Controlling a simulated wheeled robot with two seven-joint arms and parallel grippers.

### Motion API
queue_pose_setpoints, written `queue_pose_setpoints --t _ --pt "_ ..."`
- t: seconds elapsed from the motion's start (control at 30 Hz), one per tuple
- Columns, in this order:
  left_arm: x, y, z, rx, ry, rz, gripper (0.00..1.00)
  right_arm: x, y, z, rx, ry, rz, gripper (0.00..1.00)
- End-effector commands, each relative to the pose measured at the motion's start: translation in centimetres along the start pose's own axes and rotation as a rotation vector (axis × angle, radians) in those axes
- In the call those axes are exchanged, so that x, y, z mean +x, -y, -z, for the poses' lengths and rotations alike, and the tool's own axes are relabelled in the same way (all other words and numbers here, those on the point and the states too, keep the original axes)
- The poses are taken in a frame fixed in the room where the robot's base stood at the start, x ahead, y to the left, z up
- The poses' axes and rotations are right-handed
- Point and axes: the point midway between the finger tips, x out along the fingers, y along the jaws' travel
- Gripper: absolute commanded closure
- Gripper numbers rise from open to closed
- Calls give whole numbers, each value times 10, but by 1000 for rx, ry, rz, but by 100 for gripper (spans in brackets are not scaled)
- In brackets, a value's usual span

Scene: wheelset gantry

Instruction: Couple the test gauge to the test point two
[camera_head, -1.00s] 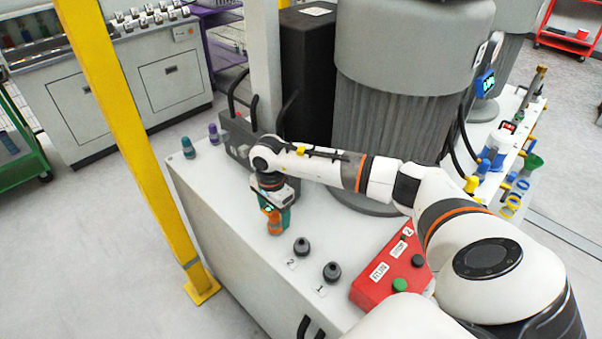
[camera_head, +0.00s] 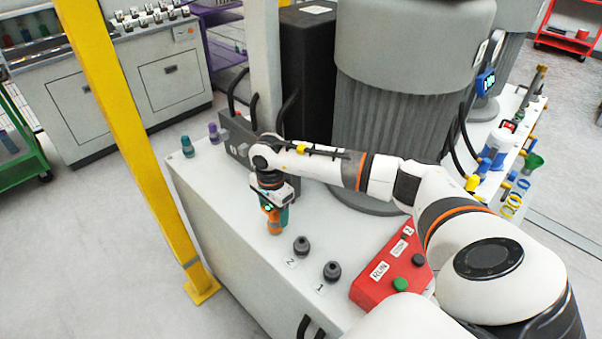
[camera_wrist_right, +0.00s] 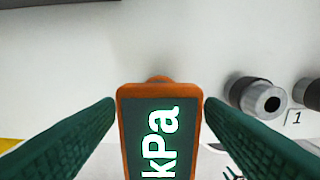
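The test gauge (camera_head: 274,222) is a small orange-cased unit under my right gripper (camera_head: 276,212), near the front edge of the white bench top. In the right wrist view its dark screen (camera_wrist_right: 150,140) reads "kPa" and lies between the green fingers of my right gripper (camera_wrist_right: 158,105), which are closed against its sides. Test point two (camera_head: 301,246) is a dark round fitting on the bench, to the right and front of the gauge, apart from it. It also shows in the right wrist view (camera_wrist_right: 258,97). Test point one (camera_head: 332,271) stands beyond it. My left gripper is not in view.
A red control box (camera_head: 392,272) with a green button is right of the fittings. Teal (camera_head: 187,147) and purple (camera_head: 214,133) small items stand at the bench's left end. A yellow post (camera_head: 140,150) rises before the bench. A large grey ribbed cylinder (camera_head: 400,120) stands behind.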

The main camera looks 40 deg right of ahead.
Motion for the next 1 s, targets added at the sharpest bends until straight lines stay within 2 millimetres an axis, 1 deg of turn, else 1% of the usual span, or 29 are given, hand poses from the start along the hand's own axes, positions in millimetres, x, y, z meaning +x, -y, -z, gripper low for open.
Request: queue_pose_setpoints --t 0.03,0.37,0.63,1.0 --pt "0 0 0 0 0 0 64 0 0 0 0 0 0 45" --pt "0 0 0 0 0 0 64 0 0 0 0 0 -1 99" --pt "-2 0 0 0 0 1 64 -4 0 0 0 0 -2 100" --pt "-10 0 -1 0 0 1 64 -20 -1 0 0 1 -4 100"
